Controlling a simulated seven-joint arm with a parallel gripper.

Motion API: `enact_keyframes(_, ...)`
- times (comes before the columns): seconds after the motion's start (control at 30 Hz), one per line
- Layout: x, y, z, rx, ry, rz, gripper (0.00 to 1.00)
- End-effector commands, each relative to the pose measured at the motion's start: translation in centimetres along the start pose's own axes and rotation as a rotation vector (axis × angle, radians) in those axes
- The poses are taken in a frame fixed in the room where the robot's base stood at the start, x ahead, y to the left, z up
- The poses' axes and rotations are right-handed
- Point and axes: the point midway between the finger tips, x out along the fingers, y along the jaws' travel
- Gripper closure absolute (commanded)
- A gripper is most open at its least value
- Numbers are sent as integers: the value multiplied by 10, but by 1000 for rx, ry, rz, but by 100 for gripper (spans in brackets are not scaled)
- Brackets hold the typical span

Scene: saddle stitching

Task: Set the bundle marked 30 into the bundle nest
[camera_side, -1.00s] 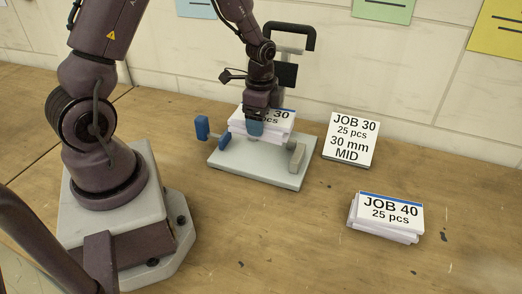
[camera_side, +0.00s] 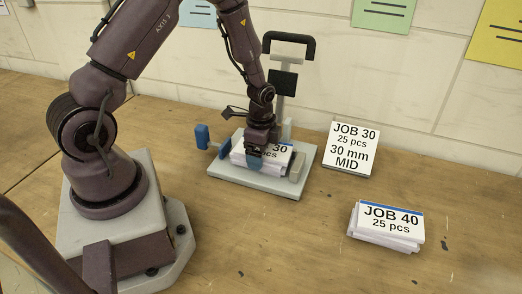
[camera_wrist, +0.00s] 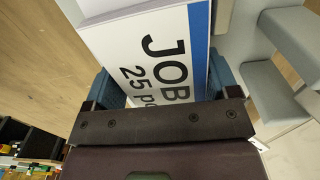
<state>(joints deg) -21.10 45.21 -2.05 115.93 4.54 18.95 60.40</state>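The bundle marked 30 (camera_side: 241,158) is a stack of white sheets with a blue band along its top edge. It sits low over the light grey plate of the bundle nest (camera_side: 280,188), between the blue stop and a grey block. My gripper (camera_side: 262,155) is above it with blue fingers over its sides. In the wrist view the two blue finger pads close on opposite sides of the bundle (camera_wrist: 150,45). The fingers hide part of the label. Whether the bundle's underside touches the plate cannot be told.
A blue stop (camera_side: 202,136) stands at the plate's left and a grey block (camera_side: 296,166) at its right. A JOB 30 card (camera_side: 350,147) and a JOB 40 bundle (camera_side: 386,226) lie to the right. The front table is clear.

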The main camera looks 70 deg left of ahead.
Motion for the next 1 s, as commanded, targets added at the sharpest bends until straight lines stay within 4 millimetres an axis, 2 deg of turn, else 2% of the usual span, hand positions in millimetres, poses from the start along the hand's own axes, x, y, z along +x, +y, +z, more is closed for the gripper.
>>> enact_keyframes(0.03,0,0,0,0,0,-1,7)
enact_keyframes(0.07,0,0,0,0,0,-1,0)
enact_keyframes(0.3,-1,0,0,0,1,-1,0)
enact_keyframes(0.43,-12,-1,0,-1,2,-3,0)
enact_keyframes(0.57,-35,-1,-1,-1,4,-7,0)
enact_keyframes(0.8,-87,-1,0,-1,3,-6,0)
enact_keyframes(1.0,-115,-1,0,-2,2,-3,0)
